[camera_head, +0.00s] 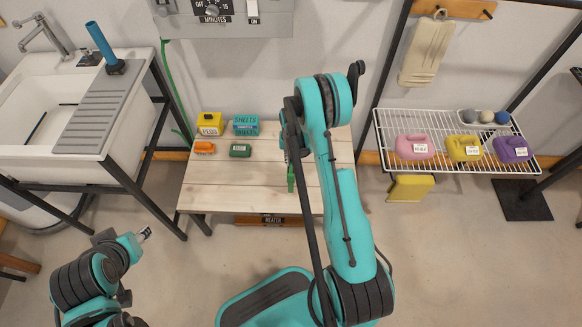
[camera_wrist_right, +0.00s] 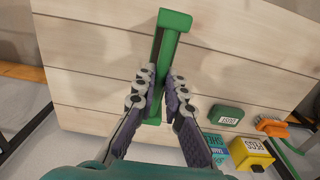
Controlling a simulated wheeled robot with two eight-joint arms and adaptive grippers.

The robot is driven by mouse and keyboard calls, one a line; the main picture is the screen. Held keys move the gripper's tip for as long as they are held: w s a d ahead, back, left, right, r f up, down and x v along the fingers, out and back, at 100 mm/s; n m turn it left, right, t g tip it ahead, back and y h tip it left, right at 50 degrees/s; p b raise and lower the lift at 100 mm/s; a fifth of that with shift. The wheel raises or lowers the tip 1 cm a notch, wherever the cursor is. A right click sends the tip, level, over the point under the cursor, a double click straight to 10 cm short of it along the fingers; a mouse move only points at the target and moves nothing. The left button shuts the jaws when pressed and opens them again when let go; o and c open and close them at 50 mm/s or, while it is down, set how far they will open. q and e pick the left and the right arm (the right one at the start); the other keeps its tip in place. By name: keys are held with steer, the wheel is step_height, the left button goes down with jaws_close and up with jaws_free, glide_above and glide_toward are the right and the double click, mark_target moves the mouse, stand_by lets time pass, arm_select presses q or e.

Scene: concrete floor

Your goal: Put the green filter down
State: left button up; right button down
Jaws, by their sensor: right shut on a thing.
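The green filter (camera_wrist_right: 174,20) is a long green bar with a wider end, between the two fingers of my right gripper (camera_wrist_right: 160,82) in the right wrist view. My right gripper is shut on it over the pale wooden table (camera_wrist_right: 90,60). In the head view the filter (camera_head: 291,179) shows as a narrow green piece below the right gripper, over the right part of the table (camera_head: 230,175). I cannot tell whether it touches the tabletop. My left gripper (camera_head: 143,234) is at the lower left, apart from the table, and too small to read.
A sink (camera_head: 130,105) is at left. A wire rack (camera_head: 395,125) with several bottles is at right.

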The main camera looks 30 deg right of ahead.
step_height(320, 180, down, 4)
steer(key=shift+f+b, duration=0.1)
steer(key=shift+b, duration=0.9)
steer(key=shift+r, duration=0.2)
steer(key=c, duration=2)
jaws_free()
steer(key=shift+f, duration=0.2)
steer(key=o, duration=0.4)
steer(key=shift+r, duration=0.15)
